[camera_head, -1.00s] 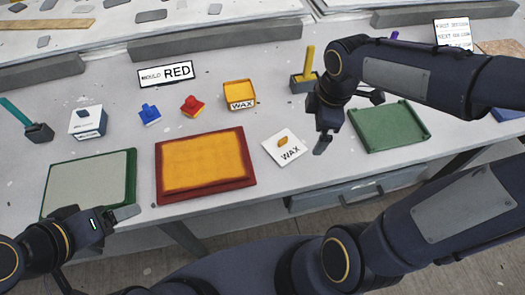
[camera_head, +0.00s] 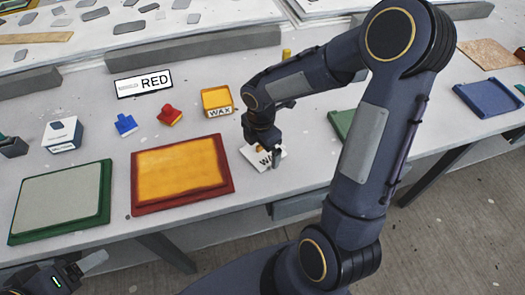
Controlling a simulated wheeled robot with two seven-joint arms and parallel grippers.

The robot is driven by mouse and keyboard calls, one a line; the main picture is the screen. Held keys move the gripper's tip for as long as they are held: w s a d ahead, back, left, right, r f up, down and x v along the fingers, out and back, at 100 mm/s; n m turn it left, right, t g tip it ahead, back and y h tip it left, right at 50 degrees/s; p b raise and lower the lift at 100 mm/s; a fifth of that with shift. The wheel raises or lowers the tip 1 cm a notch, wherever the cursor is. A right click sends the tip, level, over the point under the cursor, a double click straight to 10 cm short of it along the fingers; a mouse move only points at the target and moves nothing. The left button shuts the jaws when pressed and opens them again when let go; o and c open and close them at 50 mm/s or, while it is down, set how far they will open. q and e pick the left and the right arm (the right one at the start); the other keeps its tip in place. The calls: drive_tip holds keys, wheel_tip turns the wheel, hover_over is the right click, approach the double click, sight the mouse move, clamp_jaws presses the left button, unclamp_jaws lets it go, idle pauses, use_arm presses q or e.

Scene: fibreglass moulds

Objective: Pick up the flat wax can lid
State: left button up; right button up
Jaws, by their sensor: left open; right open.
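The flat wax can lid is a white square plate (camera_head: 251,154) lettered "WAX" with a small orange-brown knob. It lies on the table right of the red-framed mould. My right gripper (camera_head: 268,158) is over the lid, pointing down, with its fingers open around or close to the knob. The gripper hides part of the lid, and I cannot tell whether the fingers touch it. The open yellow wax can (camera_head: 217,101) stands behind the lid. My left gripper (camera_head: 80,268) is open and empty at the lower left, before the table's front edge.
The red-framed orange mould (camera_head: 180,173) lies left of the lid, and a green-framed mould (camera_head: 60,203) further left. Blue (camera_head: 126,124) and red (camera_head: 169,116) small pieces and a "RED" sign (camera_head: 144,82) are behind. A blue tray (camera_head: 488,97) lies right.

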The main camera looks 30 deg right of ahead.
drive_tip(key=shift+f, duration=0.2)
drive_tip(key=c, duration=0.8)
drive_tip(key=shift+o, duration=0.2)
drive_tip(key=shift+r, duration=0.1)
